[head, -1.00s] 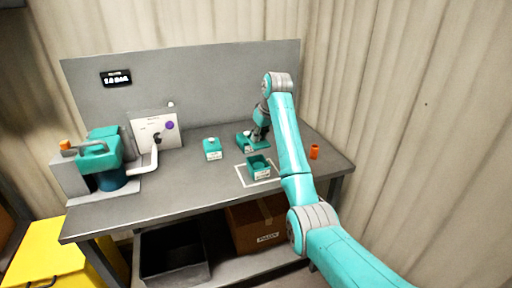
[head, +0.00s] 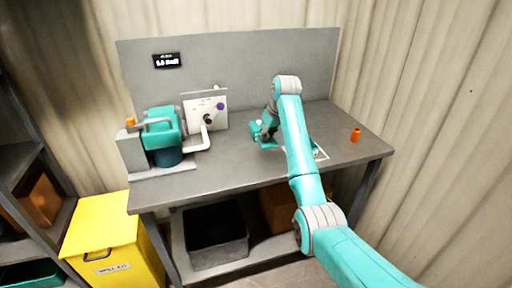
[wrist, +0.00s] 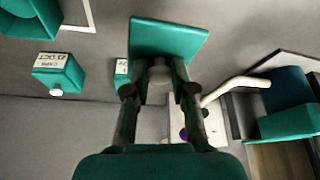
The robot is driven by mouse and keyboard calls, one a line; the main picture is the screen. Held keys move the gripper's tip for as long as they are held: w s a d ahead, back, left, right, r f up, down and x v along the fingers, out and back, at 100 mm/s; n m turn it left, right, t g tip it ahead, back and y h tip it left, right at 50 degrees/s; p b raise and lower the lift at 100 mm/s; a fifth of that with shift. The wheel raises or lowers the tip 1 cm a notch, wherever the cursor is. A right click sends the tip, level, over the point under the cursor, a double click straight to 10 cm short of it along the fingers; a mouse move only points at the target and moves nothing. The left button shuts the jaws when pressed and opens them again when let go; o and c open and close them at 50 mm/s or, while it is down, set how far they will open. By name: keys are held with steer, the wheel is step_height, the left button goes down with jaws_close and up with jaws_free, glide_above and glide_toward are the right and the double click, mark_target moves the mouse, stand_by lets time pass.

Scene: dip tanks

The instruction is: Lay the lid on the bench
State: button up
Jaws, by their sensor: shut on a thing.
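My gripper (wrist: 160,95) is shut on the grey knob of the teal lid (wrist: 168,38), a flat square plate, in the wrist view. In the head view my gripper (head: 268,128) and the lid (head: 267,142) are over the middle of the bench (head: 215,178), partly behind my arm. I cannot tell how far the lid is above the bench. An open teal tank (wrist: 28,18) stands at the top left of the wrist view, on a white outline. A labelled teal tank with a white knob (wrist: 58,72) stands beside it. Another labelled teal tank (wrist: 120,72) is mostly hidden.
A teal pump (head: 165,128) with a white pipe (head: 201,142) and a panel with a purple knob (head: 206,112) stand on the left of the bench. An orange cup (head: 356,135) stands at the right. The bench's front left is bare.

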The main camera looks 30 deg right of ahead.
mark_target(267, 141)
step_height(267, 141, down, 4)
steer(key=shift+a+r, duration=0.1)
steer(key=shift+a, duration=0.05)
steer(key=shift+f, duration=2.65)
steer(key=shift+f, duration=0.15)
steer(key=o, duration=0.9)
steer(key=shift+o, duration=0.2)
steer(key=v, duration=1.2)
steer(key=shift+r, duration=0.25)
